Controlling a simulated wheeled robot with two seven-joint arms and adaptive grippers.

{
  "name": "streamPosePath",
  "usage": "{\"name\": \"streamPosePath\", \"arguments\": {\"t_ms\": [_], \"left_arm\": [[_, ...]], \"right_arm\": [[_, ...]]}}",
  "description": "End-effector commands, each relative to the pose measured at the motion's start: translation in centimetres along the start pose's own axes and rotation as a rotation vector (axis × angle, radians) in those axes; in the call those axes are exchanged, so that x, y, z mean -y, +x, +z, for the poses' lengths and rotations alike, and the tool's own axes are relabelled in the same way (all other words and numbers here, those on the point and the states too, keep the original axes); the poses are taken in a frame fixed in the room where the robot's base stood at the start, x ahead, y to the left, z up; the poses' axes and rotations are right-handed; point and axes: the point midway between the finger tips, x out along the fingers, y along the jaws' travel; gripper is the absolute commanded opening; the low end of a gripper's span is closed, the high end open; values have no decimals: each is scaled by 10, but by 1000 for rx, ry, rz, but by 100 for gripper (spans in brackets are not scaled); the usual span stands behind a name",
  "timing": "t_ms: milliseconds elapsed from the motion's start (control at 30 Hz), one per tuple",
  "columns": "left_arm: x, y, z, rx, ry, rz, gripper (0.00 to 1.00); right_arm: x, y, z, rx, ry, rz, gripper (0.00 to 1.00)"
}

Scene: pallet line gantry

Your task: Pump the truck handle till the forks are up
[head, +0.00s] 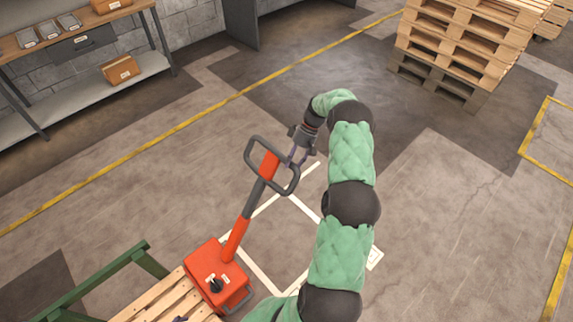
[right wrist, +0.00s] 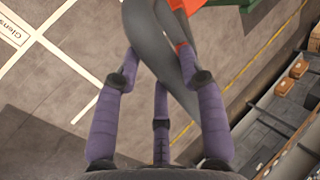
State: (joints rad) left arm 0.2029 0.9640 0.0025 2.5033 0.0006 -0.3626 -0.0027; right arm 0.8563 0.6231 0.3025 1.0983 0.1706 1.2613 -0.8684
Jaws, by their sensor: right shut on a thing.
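The pallet truck has an orange-red body (head: 207,262) at the bottom of the head view and an orange and grey shaft (head: 243,215) leaning up to the right. The shaft ends in a dark grey looped handle (head: 252,153). My right gripper (head: 297,156) is shut on the right side of this loop. In the right wrist view, the purple fingers of my right gripper (right wrist: 160,72) close around the grey handle bar (right wrist: 151,35). A wooden pallet (head: 158,304) shows beside the truck body. The forks are hidden, so their height cannot be told. My left gripper is out of view.
A green frame (head: 108,276) stands at the bottom left by the pallet. A stack of wooden pallets (head: 470,38) stands at the upper right. A workbench with a shelf (head: 85,95) is at the upper left. White and yellow lines mark the mostly clear floor.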

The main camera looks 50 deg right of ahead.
Motion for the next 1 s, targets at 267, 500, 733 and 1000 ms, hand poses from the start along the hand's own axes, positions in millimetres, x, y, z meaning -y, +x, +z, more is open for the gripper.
{"name": "streamPosePath", "arguments": {"t_ms": [267, 500, 733, 1000], "left_arm": [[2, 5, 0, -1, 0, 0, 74], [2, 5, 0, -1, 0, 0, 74], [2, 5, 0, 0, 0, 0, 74], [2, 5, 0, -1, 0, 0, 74]], "right_arm": [[-11, 4, 1, 3, 1, 0, 12], [-11, 4, 1, 4, 1, -1, 11], [-11, 4, 1, 3, 1, -1, 64], [-11, 0, 0, 1, 0, 2, 64]]}}
